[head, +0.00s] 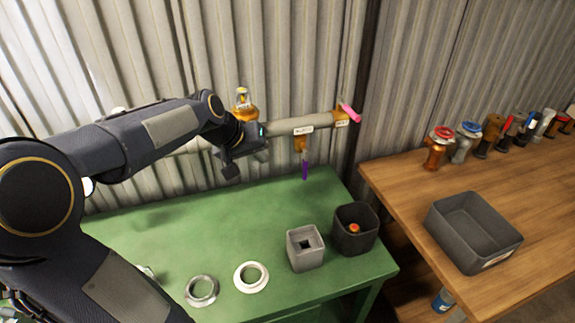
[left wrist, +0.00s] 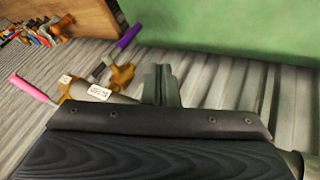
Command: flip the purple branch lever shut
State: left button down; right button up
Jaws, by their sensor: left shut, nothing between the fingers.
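The purple lever (head: 305,171) hangs straight down below a brass branch valve (head: 300,144) on the grey pipe (head: 285,125). In the left wrist view the purple lever (left wrist: 129,36) sticks out from the brass fitting (left wrist: 121,76). My left gripper (head: 263,153) is shut and empty, just left of the valve in the head view. Its fingers (left wrist: 160,85) show beside the brass fitting in the left wrist view, apart from the purple lever. My right gripper is not in view.
A pink lever (head: 350,113) sits at the pipe's right end; a brass fitting (head: 242,103) stands on top. The wooden bench (head: 400,170) holds several valves and a tray (head: 440,235).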

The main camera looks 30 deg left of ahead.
aim_at(305, 166)
pick_arm(q)
jog(key=w+d+f+p, duration=0.1)
jog(key=w+d+f, duration=0.3)
jog(key=w+f, duration=0.4)
jog(key=shift+d+p, duration=0.25)
jog(key=shift+p, duration=0.1)
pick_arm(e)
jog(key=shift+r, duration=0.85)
pick_arm(q)
jog(key=shift+w, duration=0.15)
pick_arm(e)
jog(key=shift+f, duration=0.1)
